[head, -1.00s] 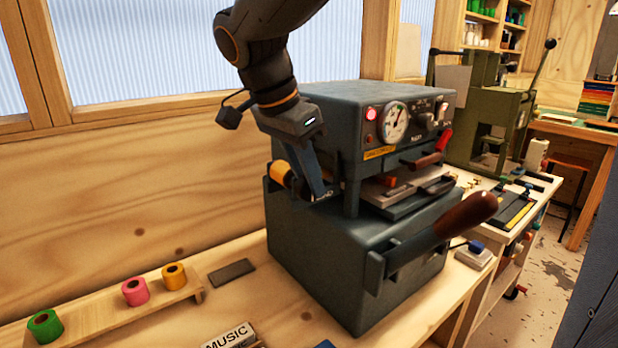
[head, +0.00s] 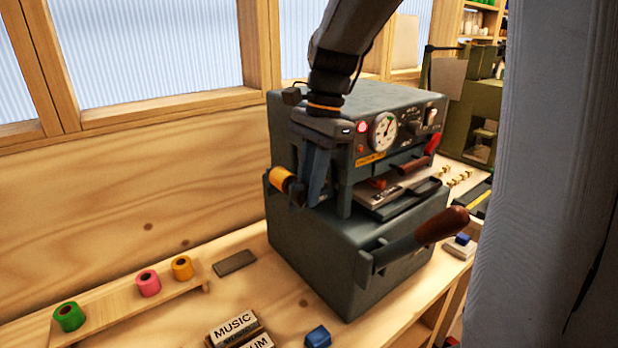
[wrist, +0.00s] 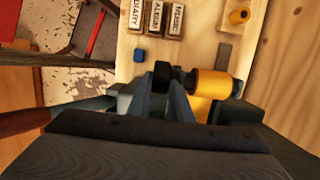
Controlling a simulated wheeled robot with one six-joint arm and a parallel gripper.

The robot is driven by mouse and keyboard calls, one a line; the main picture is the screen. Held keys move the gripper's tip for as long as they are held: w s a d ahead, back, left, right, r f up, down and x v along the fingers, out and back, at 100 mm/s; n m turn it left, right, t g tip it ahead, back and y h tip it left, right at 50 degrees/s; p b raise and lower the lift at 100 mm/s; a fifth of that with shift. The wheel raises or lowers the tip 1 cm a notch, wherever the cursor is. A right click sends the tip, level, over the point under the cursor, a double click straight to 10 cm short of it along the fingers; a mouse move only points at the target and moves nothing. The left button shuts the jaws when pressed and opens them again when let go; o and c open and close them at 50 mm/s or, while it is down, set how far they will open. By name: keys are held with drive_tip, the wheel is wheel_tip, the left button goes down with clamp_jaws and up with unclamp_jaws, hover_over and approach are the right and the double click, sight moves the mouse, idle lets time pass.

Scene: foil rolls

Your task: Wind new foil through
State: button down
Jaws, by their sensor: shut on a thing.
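The dark grey foil press (head: 350,255) stands on the wooden bench, with a dial, a red lamp and a long brown-ended lever. A yellow foil roll (head: 280,178) sits at its left side; it also shows in the wrist view (wrist: 213,84). My gripper (head: 312,200) points down beside the press's left front. In the wrist view its fingers (wrist: 164,90) are shut on a dark knob (wrist: 162,71) at the end of the yellow roll's spindle. No foil strip can be made out. Green (head: 69,316), pink (head: 148,283) and yellow (head: 182,268) spare rolls stand on a wooden rack.
Labelled wooden blocks (head: 236,326) and a small blue block (head: 318,337) lie at the bench front. A flat dark plate (head: 234,263) lies left of the press. A large grey upright surface (head: 540,180) hides the right side.

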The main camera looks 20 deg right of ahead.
drive_tip(key=shift+y, duration=0.4)
drive_tip(key=c, duration=1.6)
unclamp_jaws()
drive_tip(key=shift+r, duration=0.1)
drive_tip(key=shift+b+v, duration=0.55)
drive_tip(key=shift+v, duration=3.3)
drive_tip(key=shift+w, duration=0.1)
